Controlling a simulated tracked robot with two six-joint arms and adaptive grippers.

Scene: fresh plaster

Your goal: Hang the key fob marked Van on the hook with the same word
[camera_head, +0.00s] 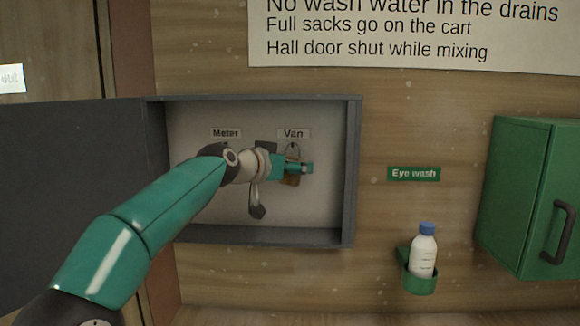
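The open grey key cabinet (352,180) has a label "Meter" (226,133) at left and a label "Van" (293,133) at right. A small dark hook (292,147) shows under the Van label. A brown fob (292,181) hangs just below it on a thin dark loop, mostly hidden by my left gripper (303,168). Any word on it is unreadable. My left gripper reaches across the fob from the left; whether its fingers hold the fob or only overlap it is unclear. My arm covers the place under Meter. My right gripper is out of view.
The cabinet door (70,190) stands swung open to the left. A bottle (423,252) sits in a green holder (418,284) under an "Eye wash" sign (413,174). A green wall box (520,195) is at right. A notice (410,35) hangs above.

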